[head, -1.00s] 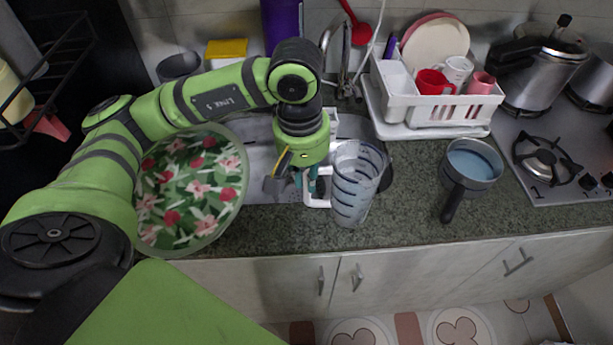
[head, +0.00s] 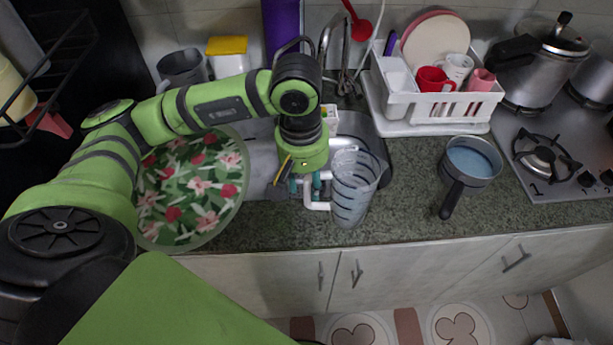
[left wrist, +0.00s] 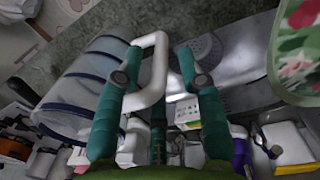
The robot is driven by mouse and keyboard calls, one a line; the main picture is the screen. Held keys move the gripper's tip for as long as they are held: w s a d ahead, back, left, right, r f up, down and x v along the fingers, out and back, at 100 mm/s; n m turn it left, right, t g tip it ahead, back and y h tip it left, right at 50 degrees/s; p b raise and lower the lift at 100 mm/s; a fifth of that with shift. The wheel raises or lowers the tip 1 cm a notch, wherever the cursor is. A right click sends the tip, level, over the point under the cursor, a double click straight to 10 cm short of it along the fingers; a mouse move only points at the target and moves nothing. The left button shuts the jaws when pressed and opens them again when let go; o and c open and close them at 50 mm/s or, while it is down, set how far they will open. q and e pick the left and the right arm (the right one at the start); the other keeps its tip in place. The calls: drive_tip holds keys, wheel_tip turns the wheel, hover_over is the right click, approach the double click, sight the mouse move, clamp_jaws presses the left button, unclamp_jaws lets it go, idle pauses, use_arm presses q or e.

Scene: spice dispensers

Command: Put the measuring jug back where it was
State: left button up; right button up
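The clear measuring jug (head: 352,200), with dark bands and a white handle (head: 318,206), looks upright at the counter's front edge, right of the sink. I cannot tell if its base touches the counter. In the left wrist view the jug (left wrist: 85,82) lies at left and its white handle (left wrist: 159,68) rises between my teal fingers. My left gripper (head: 309,187) is at the handle; in the wrist view its fingers (left wrist: 160,53) are spread, with gaps beside the handle bar. My right gripper is not in view.
A floral bowl (head: 190,190) is left of the gripper, over the sink. A blue-filled saucepan (head: 472,160) stands to the right, with clear counter (head: 410,180) between it and the jug. A white dish rack (head: 440,108) and the stove (head: 560,185) are behind and right.

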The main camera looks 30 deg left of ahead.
use_arm(q)
drive_tip(key=shift+r, duration=0.35)
wheel_tip(320, 180, up, 12)
drive_tip(key=b, duration=0.1)
drive_tip(key=shift+s+a+f, duration=0.25)
drive_tip(key=shift+a, duration=0.1)
